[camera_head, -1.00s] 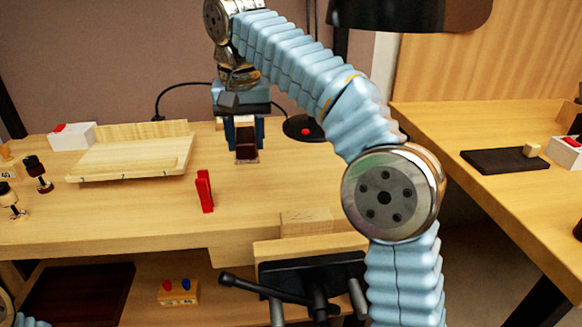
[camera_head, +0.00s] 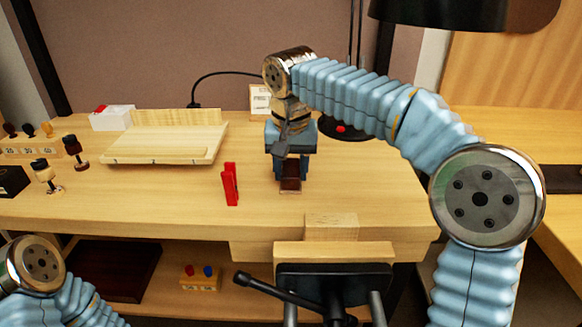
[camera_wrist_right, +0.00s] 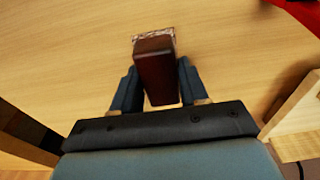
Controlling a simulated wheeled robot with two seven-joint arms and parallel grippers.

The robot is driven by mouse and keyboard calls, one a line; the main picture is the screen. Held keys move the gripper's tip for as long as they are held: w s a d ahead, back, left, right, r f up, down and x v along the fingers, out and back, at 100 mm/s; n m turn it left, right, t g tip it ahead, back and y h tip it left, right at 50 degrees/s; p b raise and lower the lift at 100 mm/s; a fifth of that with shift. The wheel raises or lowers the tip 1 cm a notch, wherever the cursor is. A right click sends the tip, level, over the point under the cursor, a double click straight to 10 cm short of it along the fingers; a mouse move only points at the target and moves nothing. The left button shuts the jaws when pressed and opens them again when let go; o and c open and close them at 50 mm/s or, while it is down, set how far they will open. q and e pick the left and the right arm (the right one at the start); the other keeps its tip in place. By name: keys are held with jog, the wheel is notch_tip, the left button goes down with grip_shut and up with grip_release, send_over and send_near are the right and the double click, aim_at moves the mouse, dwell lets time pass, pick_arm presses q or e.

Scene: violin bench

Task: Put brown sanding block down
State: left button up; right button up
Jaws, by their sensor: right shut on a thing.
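The brown sanding block (camera_head: 291,171) is a dark reddish-brown block with a paler, speckled layer at its lower end. My right gripper (camera_head: 291,176) is shut on it above the workbench, behind and right of the red clamp. In the right wrist view the block (camera_wrist_right: 156,75) sits between the two blue fingers of the gripper (camera_wrist_right: 155,88), with its speckled end pointing away. Whether the block touches the bench top cannot be told. My left gripper is out of view; only part of my left arm shows at the lower left.
A red clamp (camera_head: 230,185) stands on the workbench (camera_head: 150,200) left of the block. A pale wooden board (camera_head: 165,145) lies at the back left. A light wood block (camera_head: 331,227) is near the front edge. A black lamp base (camera_head: 343,130) is behind. Bench right of the block is clear.

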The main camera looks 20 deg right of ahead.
aim_at(291, 170)
jog(key=o, duration=1.1)
jog(key=shift+f, duration=0.1)
jog(key=r, duration=0.5)
jog(key=s+r, duration=0.1)
jog(key=r, duration=0.1)
jog(key=shift+a+r, duration=0.15)
jog(key=shift+r, duration=0.2)
